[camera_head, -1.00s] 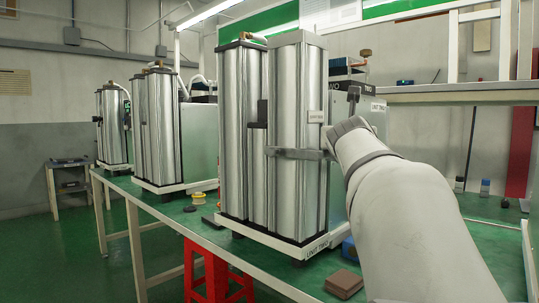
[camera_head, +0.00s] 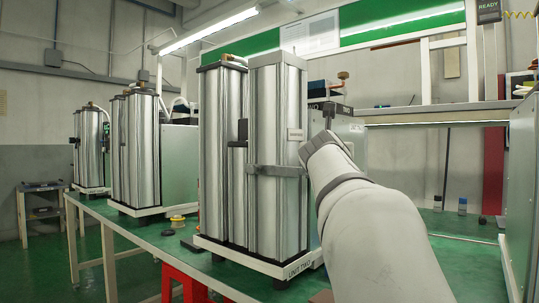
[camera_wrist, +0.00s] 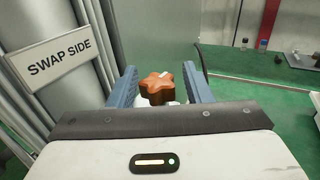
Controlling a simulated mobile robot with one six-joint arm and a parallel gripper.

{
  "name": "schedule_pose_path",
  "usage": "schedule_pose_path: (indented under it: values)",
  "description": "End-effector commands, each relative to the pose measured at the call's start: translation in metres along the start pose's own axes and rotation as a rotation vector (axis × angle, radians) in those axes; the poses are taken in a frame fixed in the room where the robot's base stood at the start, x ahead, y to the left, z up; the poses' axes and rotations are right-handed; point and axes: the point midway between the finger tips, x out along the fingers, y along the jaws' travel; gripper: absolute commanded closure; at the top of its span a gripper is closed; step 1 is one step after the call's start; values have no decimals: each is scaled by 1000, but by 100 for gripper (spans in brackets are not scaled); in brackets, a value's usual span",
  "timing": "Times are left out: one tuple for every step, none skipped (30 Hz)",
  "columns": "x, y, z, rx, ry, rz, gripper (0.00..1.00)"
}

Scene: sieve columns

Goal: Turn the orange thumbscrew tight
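The orange thumbscrew (camera_wrist: 158,88) is a star-shaped knob with a small pale mark on top, seen in the wrist view. My gripper (camera_wrist: 160,78) has its two blue-grey fingers apart, one on each side of the knob. A narrow gap shows between the knob and the right finger; contact on the left is hard to tell. The knob's lower part is hidden behind my gripper's body. In the head view my arm covers this spot, and neither the fingers nor the thumbscrew can be made out.
Tall silver columns (camera_head: 275,215) stand on a white base labelled UNIT TWO (camera_head: 300,266). A SWAP SIDE sign (camera_wrist: 53,63) is close left of the fingers. A dark cable (camera_wrist: 203,62) runs just right of them. More column units (camera_head: 140,150) stand farther left along the green table.

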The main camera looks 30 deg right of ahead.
Motion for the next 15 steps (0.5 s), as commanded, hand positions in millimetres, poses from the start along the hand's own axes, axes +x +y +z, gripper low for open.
schedule_pose_path:
  values:
    - [0, 0, 0, 0, 1, 0, 51]
    - [0, 0, 0, 0, 1, 0, 48]
    - [1, 0, 0, 0, 1, 1, 45]
    - [1, 0, 0, 0, 1, 1, 45]
    - [1, 0, 0, 0, 1, 1, 45]
    - [1, 0, 0, 0, 0, 1, 45]
    - [1, 0, 0, 0, 0, 1, 45]
    - [1, 0, 0, 0, 0, 1, 45]
    - [1, 0, 0, 0, 0, 1, 45]
    - [0, 0, 0, 0, 0, 1, 45]
    - [-1, 0, 0, 0, 0, 1, 45]
    - [-3, 0, 1, 0, -1, 1, 45]
    - [-6, 0, 1, -1, -1, 1, 45]
    - [-9, 0, 1, -1, -1, 1, 45]
    - [-14, 0, 1, -1, -1, 2, 45]
